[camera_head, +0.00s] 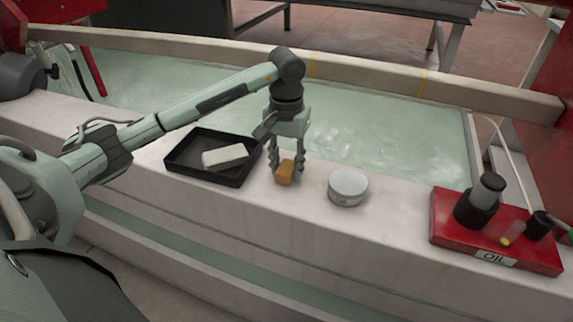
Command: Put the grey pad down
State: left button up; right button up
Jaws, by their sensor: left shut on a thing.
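My left gripper (286,170) points down over the pale ledge, its fingers shut on a small orange-brown block (285,174). The block is at or just above the ledge; I cannot tell whether it touches. A pale grey rectangular pad (225,157) lies in a black tray (233,181) just left of the gripper, and the gripper is not on it. My right gripper is not in view.
A round light-grey tin or disc (348,187) stands on the ledge (310,222) right of the gripper. Further right is a red oil tray (440,232) with dark containers. Behind the ledge lies a basin of greenish water (385,135). Some ledge in front is clear.

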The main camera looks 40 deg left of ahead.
aim_at(286, 167)
pick_arm(q)
jog(key=shift+f, duration=0.1)
jog(key=o, duration=0.9)
notch_tip(286, 167, up, 2)
jog(key=shift+r, duration=0.1)
notch_tip(286, 167, up, 10)
jog(key=shift+r, duration=0.1)
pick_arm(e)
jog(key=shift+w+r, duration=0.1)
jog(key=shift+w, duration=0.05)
